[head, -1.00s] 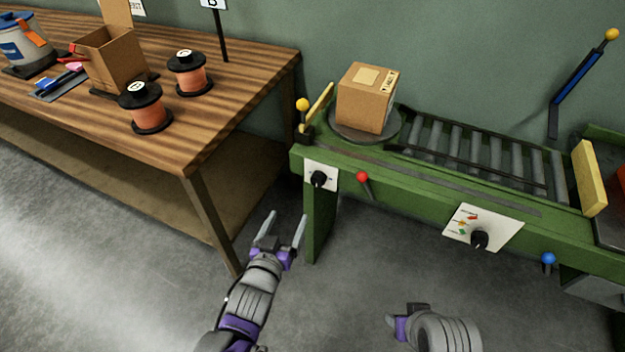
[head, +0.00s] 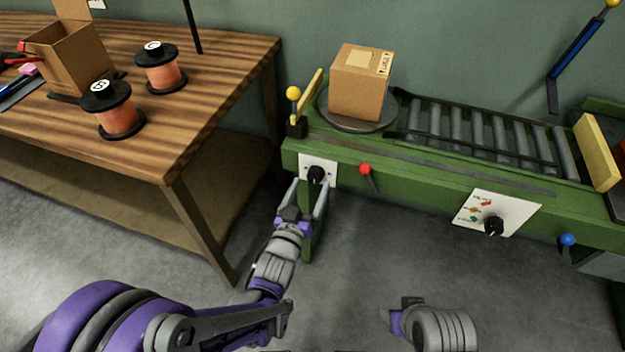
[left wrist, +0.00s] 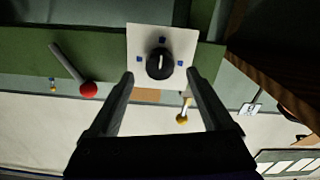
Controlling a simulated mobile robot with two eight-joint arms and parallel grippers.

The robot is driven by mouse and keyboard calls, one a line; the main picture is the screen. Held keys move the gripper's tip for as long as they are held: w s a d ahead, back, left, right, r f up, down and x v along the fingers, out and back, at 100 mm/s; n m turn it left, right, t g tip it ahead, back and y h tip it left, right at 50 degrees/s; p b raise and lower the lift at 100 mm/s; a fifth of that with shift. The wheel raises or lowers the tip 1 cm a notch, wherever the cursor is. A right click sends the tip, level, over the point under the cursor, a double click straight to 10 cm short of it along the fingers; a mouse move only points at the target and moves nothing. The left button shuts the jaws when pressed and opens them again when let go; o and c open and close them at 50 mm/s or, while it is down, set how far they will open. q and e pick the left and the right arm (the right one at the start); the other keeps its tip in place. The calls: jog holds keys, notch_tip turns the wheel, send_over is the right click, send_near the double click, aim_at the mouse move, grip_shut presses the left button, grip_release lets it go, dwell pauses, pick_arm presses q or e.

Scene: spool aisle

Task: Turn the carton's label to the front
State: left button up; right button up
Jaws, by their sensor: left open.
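The brown carton (head: 358,90) stands on a round grey turntable (head: 328,117) at the left end of the green conveyor. A pale patch and a printed white label (head: 384,63) show at its top; the face toward me is plain. Below the turntable, a white plate has a black knob (head: 316,174), also in the left wrist view (left wrist: 159,64). My left gripper (head: 308,188) is open and empty, its fingers pointing at the knob, one on either side in the picture; I cannot tell if they touch it. My right gripper (head: 398,318) is low at centre, its fingers not clearly visible.
A red-knobbed lever (head: 366,170) sticks out right of the plate. A yellow-knobbed post (head: 293,94) stands left of the turntable. Further right are a dial panel (head: 497,213) and a blue knob (head: 568,240). A wooden table (head: 215,75) with spools stands left.

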aim_at(316, 175)
pick_arm(q)
jog(key=shift+x, duration=1.45)
grip_shut()
